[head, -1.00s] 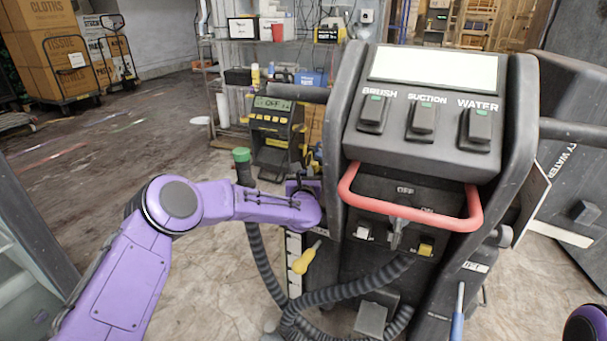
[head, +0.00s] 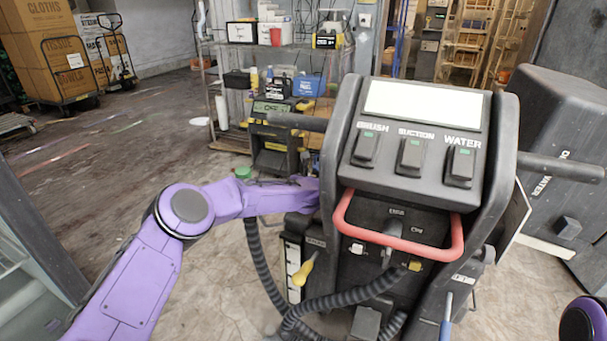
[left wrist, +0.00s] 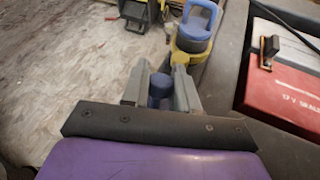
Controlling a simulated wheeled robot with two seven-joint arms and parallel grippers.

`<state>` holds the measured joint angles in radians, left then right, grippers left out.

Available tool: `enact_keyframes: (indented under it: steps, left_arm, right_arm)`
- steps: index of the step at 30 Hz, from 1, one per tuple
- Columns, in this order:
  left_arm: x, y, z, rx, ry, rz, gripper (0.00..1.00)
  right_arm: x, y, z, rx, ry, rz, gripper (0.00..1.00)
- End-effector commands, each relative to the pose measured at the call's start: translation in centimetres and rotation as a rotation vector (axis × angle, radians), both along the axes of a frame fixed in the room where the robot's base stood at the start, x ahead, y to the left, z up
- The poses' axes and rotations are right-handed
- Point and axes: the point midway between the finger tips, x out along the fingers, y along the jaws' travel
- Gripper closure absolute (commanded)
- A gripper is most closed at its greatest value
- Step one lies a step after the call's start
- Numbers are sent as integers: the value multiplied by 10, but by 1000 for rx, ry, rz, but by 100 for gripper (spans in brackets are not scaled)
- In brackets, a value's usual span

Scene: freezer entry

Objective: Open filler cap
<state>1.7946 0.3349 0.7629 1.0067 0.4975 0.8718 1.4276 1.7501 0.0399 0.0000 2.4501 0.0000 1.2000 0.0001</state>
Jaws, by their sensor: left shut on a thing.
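The black floor-cleaning machine (head: 424,172) stands in the middle of the head view, with BRUSH, SUCTION and WATER switches and a red handle (head: 357,231). My left arm reaches behind its left side post, which hides the gripper there. In the left wrist view my left gripper (left wrist: 160,73) is shut on a blue knob-like part (left wrist: 159,91), seen between its fingers. Just beyond the fingers is a blue cap with a loop handle (left wrist: 199,20) on a yellow neck (left wrist: 190,52). I cannot tell whether the two blue parts are joined. My right gripper is out of view.
A red box (left wrist: 282,82) lies right of the cap in the wrist view. A dark tank (head: 556,125) stands at the right, a shelf behind. Open floor lies to the left.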

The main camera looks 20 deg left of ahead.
Motion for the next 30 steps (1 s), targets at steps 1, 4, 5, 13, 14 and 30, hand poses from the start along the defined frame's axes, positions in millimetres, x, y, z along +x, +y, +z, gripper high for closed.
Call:
enact_keyframes:
  steps: [1, 4, 5, 13, 14, 30]
  left_arm:
    - [2, -1, 6, -2, 29, 1, 100]
    - [5, -1, 6, 1, 84, 1, 100]
    - [6, -1, 6, 2, 98, 1, 100]
    - [11, -1, 4, 5, 181, 0, 100]
    - [11, -1, 3, 6, 185, 0, 100]
    - [12, -1, 3, 6, 195, 0, 49]
  right_arm:
    - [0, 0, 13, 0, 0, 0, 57]
    - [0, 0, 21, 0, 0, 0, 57]
    - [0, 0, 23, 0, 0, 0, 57]
    - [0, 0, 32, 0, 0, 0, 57]
    - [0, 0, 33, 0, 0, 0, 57]
    - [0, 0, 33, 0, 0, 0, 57]
